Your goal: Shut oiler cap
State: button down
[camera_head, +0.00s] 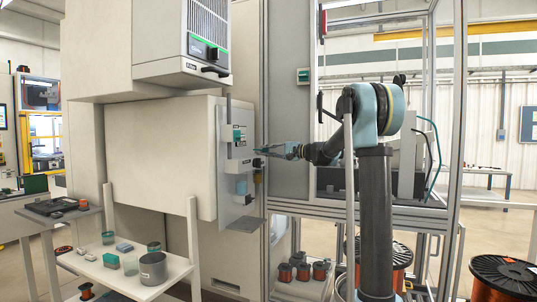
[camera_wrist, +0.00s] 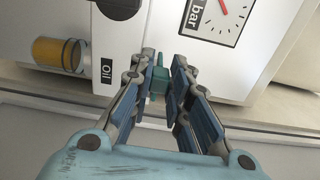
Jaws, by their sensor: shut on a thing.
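A small teal part, seemingly the oiler cap (camera_wrist: 159,83), sits between my fingers beside the unit's edge. My gripper (camera_wrist: 165,75) is shut on it, with one finger on each side. In the head view, my gripper (camera_head: 264,150) reaches left to the front of the unit (camera_head: 240,165). The fingers hide much of the cap, and I cannot tell how far it is open.
A pressure gauge marked "bar" (camera_wrist: 222,14) and a dark round knob (camera_wrist: 119,8) are close to my fingers. A grey metal profile frame (camera_head: 454,120) stands around my arm. A bench with a metal pot (camera_head: 153,270) and jars is at lower left. Copper spools (camera_head: 505,275) stand at right.

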dwell(0.3)
jog(key=c, duration=1.5)
grip_release()
jog(key=v, duration=1.2)
jog(key=shift+f, duration=0.1)
